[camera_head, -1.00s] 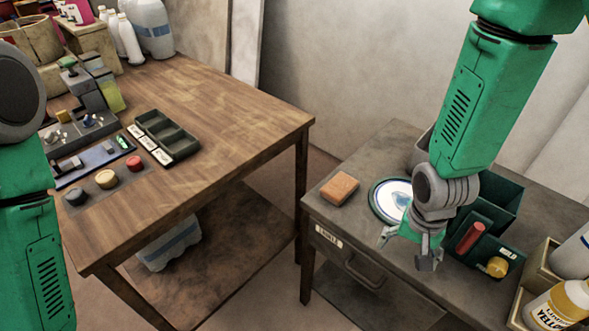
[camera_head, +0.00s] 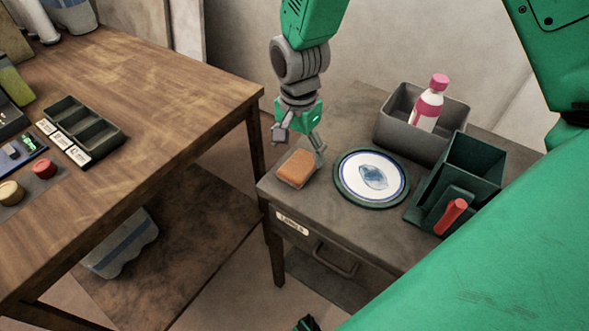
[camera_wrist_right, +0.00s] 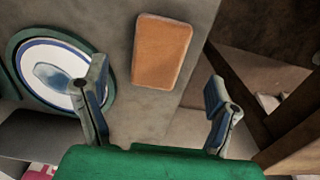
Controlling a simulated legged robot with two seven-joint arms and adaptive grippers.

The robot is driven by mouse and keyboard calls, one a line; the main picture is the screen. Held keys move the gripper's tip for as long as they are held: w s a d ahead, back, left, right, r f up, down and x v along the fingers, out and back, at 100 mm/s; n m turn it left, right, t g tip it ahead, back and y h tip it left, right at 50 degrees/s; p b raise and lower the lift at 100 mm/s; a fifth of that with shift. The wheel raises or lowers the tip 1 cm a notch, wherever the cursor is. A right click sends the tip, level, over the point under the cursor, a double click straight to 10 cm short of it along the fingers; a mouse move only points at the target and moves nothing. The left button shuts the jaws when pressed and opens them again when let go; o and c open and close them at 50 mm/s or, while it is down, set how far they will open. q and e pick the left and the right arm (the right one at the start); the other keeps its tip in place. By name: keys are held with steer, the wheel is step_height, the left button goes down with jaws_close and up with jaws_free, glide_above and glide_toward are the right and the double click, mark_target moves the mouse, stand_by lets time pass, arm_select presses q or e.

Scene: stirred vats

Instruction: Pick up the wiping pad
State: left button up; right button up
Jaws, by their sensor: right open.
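The wiping pad (camera_head: 296,168) is an orange-brown block lying on the grey side table (camera_head: 392,230), near its left corner. In the right wrist view the pad (camera_wrist_right: 161,51) lies ahead of and between the fingers, nearer the left one. My right gripper (camera_head: 298,150) is open and empty, above and just behind the pad. It also shows in the right wrist view (camera_wrist_right: 160,100), its two fingers spread wide. No contact with the pad is clear. My left gripper cannot be made out; a green arm link crosses the lower right of the head view.
A round plate with a blue mark (camera_head: 371,177) lies right of the pad. Behind it, a grey bin (camera_head: 395,133) holds a pink-capped bottle (camera_head: 428,103). A dark green holder (camera_head: 470,165) with a red-handled item (camera_head: 451,215) stands further right. A wooden table (camera_head: 150,130) is at the left.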

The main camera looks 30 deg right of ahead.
mark_target(300, 164)
steer(key=shift+d+f, duration=0.65)
steer(key=shift+d, duration=0.1)
steer(key=f+b, duration=0.1)
steer(key=f, duration=0.1)
steer(key=a+f, duration=0.1)
steer(key=f, duration=0.1)
steer(key=shift+w+a+f+b, duration=0.1)
steer(key=shift+b, duration=0.25)
steer(key=shift+a, duration=0.25)
steer(key=shift+d, duration=0.15)
steer(key=shift+d+f, duration=0.15)
steer(key=shift+d, duration=0.35)
steer(key=c, duration=1.2)
steer(key=shift+o, duration=0.2)
steer(key=shift+d, duration=0.15)
steer(key=shift+a, duration=0.3)
step_height(300, 164, up, 10)
steer(key=p, duration=0.2)
steer(key=shift+d+p, duration=0.15)
steer(key=shift+p, duration=0.2)
arm_select(q)
steer(key=shift+d+r, duration=0.35)
steer(key=shift+r, duration=0.25)
